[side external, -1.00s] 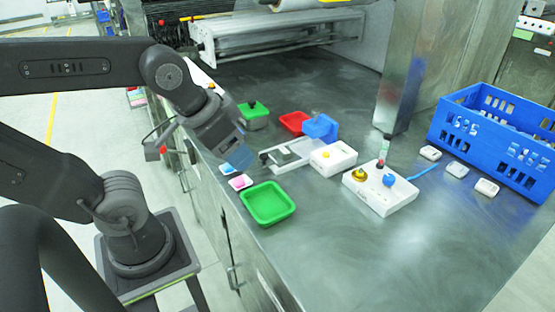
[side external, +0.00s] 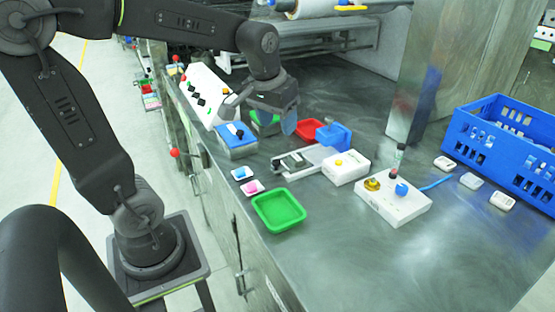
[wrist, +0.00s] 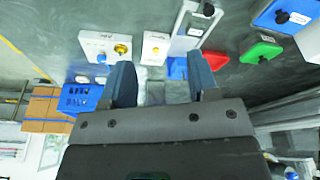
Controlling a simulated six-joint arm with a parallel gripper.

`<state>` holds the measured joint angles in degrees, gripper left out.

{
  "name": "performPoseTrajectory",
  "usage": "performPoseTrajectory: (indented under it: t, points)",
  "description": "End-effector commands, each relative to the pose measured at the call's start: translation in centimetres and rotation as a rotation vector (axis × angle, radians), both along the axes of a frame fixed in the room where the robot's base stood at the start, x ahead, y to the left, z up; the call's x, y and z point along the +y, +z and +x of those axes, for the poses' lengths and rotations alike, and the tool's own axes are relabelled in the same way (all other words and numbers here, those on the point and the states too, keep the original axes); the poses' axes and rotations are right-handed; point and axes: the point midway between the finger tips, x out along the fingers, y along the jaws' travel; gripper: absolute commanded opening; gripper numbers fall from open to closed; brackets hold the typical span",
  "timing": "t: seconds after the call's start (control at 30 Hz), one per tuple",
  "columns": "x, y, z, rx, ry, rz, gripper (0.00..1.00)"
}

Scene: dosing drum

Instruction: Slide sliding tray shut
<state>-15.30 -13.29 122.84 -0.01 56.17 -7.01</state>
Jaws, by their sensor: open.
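The sliding tray (side external: 295,161) is a small grey plate with a dark knob, on a pale flat base in the middle of the steel bench. How far it is slid out is hard to tell. In the wrist view, the pale tray unit (wrist: 182,45) lies near the top, beyond my fingers, with its dark knob at the upper end. My gripper (side external: 266,118) is open and empty, above the bench and behind the tray in the side view. It is apart from the tray. Both blue-grey fingers of my gripper (wrist: 162,78) show in the wrist view.
A white box with a yellow button (side external: 346,168) stands right beside the tray unit. A blue bin (side external: 335,136) and red tray (side external: 309,129) lie behind it. A green tray (side external: 279,210) is in front. A blue block with a knob (side external: 237,140) stands left. The right foreground is clear.

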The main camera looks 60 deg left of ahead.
Motion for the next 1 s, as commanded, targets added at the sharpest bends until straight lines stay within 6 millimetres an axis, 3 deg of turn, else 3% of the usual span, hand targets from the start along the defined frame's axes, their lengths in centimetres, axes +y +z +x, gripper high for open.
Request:
performPoseTrajectory:
  t: [0.1, 0.2, 0.4, 0.67, 1.0]
  points:
    - [4.3, -1.9, 3.1, 0.081, 0.133, -0.034, 0.55]
    - [7.6, -3.7, 5.0, 0.136, 0.231, -0.063, 0.55]
    - [12.4, -6.7, 6.8, 0.207, 0.362, -0.102, 0.55]
    - [13.7, -8.6, 7.1, 0.228, 0.397, -0.114, 0.55]
    - [13.5, -14.9, 7.0, 0.23, 0.394, -0.115, 0.55]
